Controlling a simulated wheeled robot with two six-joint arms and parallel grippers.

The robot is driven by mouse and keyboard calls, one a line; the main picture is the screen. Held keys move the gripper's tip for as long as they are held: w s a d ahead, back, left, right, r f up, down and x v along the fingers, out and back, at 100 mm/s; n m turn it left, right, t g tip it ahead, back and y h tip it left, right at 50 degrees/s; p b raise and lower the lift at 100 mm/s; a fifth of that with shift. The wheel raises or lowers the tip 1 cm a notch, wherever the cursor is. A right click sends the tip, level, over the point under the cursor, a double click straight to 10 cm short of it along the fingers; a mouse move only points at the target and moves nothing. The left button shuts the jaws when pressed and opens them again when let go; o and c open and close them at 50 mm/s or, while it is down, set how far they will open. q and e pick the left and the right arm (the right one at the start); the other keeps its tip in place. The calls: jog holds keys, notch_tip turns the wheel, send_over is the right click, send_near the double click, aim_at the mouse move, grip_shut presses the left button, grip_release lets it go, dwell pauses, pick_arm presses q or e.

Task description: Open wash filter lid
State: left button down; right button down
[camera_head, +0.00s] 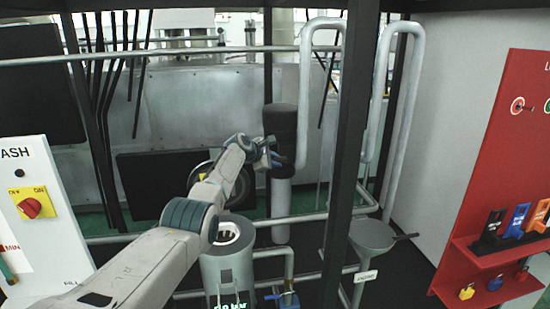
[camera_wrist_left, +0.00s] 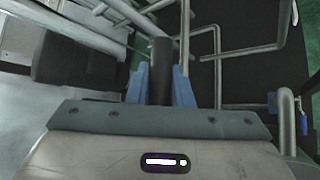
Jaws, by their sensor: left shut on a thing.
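A grey cylindrical vessel (camera_head: 228,274) stands at lower centre in the head view. Its top is open and shows a dark inside, and green digits glow on its front. My left arm passes in front of it. My left gripper (camera_head: 272,157) is beyond and above the vessel, beside a grey upright cylinder with a black upper part. In the left wrist view, its blue fingers (camera_wrist_left: 162,86) are shut on a dark round bar (camera_wrist_left: 161,70). Whether this bar belongs to the filter lid, I cannot tell. My right gripper is not in view.
A black upright post (camera_head: 345,150) stands right of the gripper. A red lockout board (camera_head: 510,150) is at right, a white switch panel (camera_head: 45,195) at left. Grey pipes run around the vessels.

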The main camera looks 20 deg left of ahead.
pick_arm(q)
jog(key=shift+f, duration=0.1)
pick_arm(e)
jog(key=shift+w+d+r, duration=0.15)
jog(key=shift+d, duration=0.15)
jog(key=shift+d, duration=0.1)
pick_arm(q)
jog(key=c, duration=1.3)
grip_release()
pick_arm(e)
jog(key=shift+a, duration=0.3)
pick_arm(q)
jog(key=shift+a, duration=0.1)
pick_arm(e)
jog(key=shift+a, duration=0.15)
